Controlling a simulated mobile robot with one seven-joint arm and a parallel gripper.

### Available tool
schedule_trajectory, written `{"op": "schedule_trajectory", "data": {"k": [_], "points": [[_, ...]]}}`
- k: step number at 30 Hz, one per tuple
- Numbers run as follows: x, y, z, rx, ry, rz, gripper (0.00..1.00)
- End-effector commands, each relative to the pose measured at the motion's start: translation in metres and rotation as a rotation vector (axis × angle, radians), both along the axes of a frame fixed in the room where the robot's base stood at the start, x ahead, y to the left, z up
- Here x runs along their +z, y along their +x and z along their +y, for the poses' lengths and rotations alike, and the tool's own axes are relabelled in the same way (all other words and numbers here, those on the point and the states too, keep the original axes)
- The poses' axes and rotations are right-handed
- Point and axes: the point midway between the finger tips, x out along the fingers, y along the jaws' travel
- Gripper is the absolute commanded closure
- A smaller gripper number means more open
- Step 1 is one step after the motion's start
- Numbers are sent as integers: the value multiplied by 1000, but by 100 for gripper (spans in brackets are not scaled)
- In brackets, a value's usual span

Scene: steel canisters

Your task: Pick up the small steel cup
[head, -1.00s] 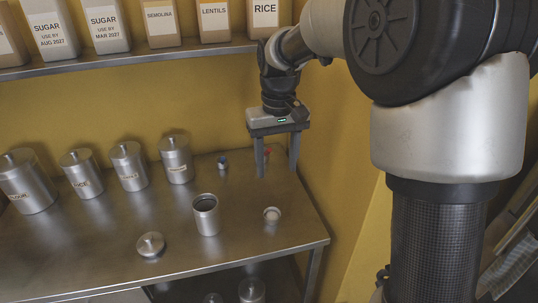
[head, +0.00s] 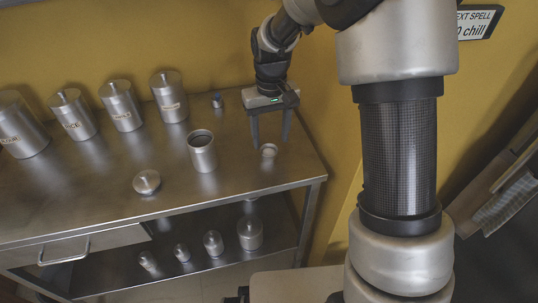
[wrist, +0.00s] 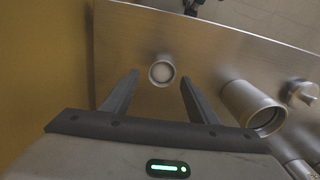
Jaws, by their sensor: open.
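The small steel cup (head: 268,151) stands on the steel tabletop near its right end, its round mouth facing up and pale inside. It also shows in the wrist view (wrist: 161,73), where it appears between the two fingers. My gripper (head: 271,145) is open and empty, pointing down, with its fingers above the cup. In the wrist view my gripper (wrist: 160,78) has its fingertips on either side of the cup in the picture. I cannot tell the exact height between tips and cup.
A larger open canister (head: 202,152) stands left of the cup, with a loose knobbed lid (head: 147,182) beyond it. Several lidded canisters (head: 120,106) line the back. A small dark-topped item (head: 217,101) stands behind. The yellow wall (wrist: 45,60) is close by.

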Motion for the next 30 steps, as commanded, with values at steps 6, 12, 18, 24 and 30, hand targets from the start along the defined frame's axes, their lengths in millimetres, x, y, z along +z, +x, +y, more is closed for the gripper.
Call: {"op": "schedule_trajectory", "data": {"k": [6, 12, 18, 24, 30], "points": [[-33, 0, 5, 1, -1, 3, 46], [-49, 1, 5, 0, 0, 1, 46], [-48, 1, 5, 0, 0, 0, 51], [-48, 1, 5, 0, 0, 0, 85], [-48, 1, 5, 0, 0, 0, 89]]}}
